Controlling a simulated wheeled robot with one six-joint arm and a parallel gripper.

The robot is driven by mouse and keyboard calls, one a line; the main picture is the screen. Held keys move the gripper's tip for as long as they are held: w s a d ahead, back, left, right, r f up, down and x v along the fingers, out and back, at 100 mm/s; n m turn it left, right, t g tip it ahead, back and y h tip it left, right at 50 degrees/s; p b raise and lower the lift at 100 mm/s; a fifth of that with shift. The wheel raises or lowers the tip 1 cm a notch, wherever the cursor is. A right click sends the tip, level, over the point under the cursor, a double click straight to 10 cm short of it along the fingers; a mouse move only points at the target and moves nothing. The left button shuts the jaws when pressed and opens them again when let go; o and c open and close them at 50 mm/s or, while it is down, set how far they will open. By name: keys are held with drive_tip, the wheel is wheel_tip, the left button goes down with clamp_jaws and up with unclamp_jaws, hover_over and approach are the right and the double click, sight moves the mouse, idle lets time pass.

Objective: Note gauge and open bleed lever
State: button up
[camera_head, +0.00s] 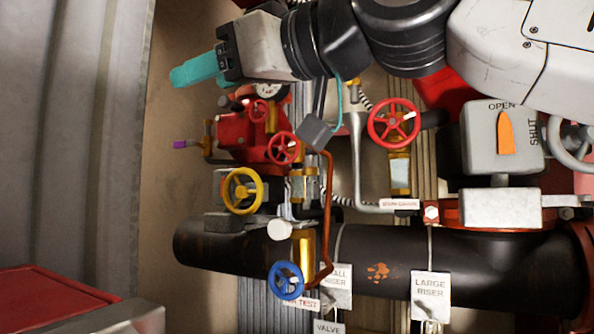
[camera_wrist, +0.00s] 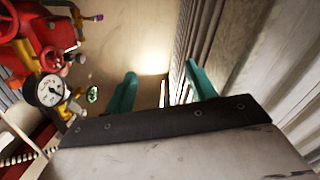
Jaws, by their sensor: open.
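In the wrist view a round white-faced gauge (camera_wrist: 48,90) with a black rim and a dark needle sits below the red valve body. Its figures are too small to read. In the head view the gauge (camera_head: 268,91) is mostly hidden behind my arm. A small lever with a purple tip (camera_head: 180,145) sticks out left of the red valve body on a brass fitting. Its purple tip also shows at the top of the wrist view (camera_wrist: 98,17). No label shows it to be the bleed lever. My gripper (camera_head: 178,77) has teal fingers, open and empty (camera_wrist: 160,75), above and apart from this lever.
Red handwheels (camera_head: 394,123), a yellow handwheel (camera_head: 242,191) and a blue handwheel (camera_head: 287,281) crowd the pipework. A grey box with an orange pointer (camera_head: 505,133) stands at right. A black pipe (camera_head: 380,262) runs below. The tan wall left of the valves is clear.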

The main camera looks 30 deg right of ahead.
drive_tip(key=s+d+f+m+g+h, duration=0.3)
drive_tip(key=s+d+f+m+g, duration=0.2)
drive_tip(key=s+f, duration=0.3)
wheel_tip(320, 180, down, 3)
drive_tip(key=shift+d+f+h, duration=0.2)
drive_tip(key=shift+d+h, duration=0.1)
drive_tip(key=shift+d, duration=0.15)
drive_tip(key=c, duration=0.4)
drive_tip(key=w+a+r+n+t+y, duration=0.3)
drive_tip(key=w+a+r+t, duration=0.1)
drive_tip(key=w+r, duration=0.25)
drive_tip(key=w+a+r+n+t+y, duration=0.25)
drive_tip(key=w+a+r+n, duration=0.2)
drive_tip(key=r, duration=0.35)
drive_tip(key=w+d+r+m+t+h, duration=0.1)
drive_tip(key=w+d+r+m+h, duration=0.1)
drive_tip(key=h, duration=0.6)
drive_tip(key=w+d+r+m+t+h, duration=0.1)
drive_tip(key=w+d+r+m+h, duration=0.2)
drive_tip(key=w+d+m+h, duration=0.2)
drive_tip(key=w+d+r+m+t+h, duration=0.1)
drive_tip(key=w+d+r+m+h, duration=0.2)
drive_tip(key=d+h, duration=0.5)
drive_tip(key=shift+w+r+m+t+h, duration=0.2)
drive_tip(key=shift+m+h, duration=0.45)
drive_tip(key=shift+h, duration=0.55)
drive_tip(key=shift+w+r+m+t+h, duration=0.2)
drive_tip(key=shift+m+h, duration=0.4)
drive_tip(key=shift+h, duration=0.55)
drive_tip(key=shift+f, duration=0.15)
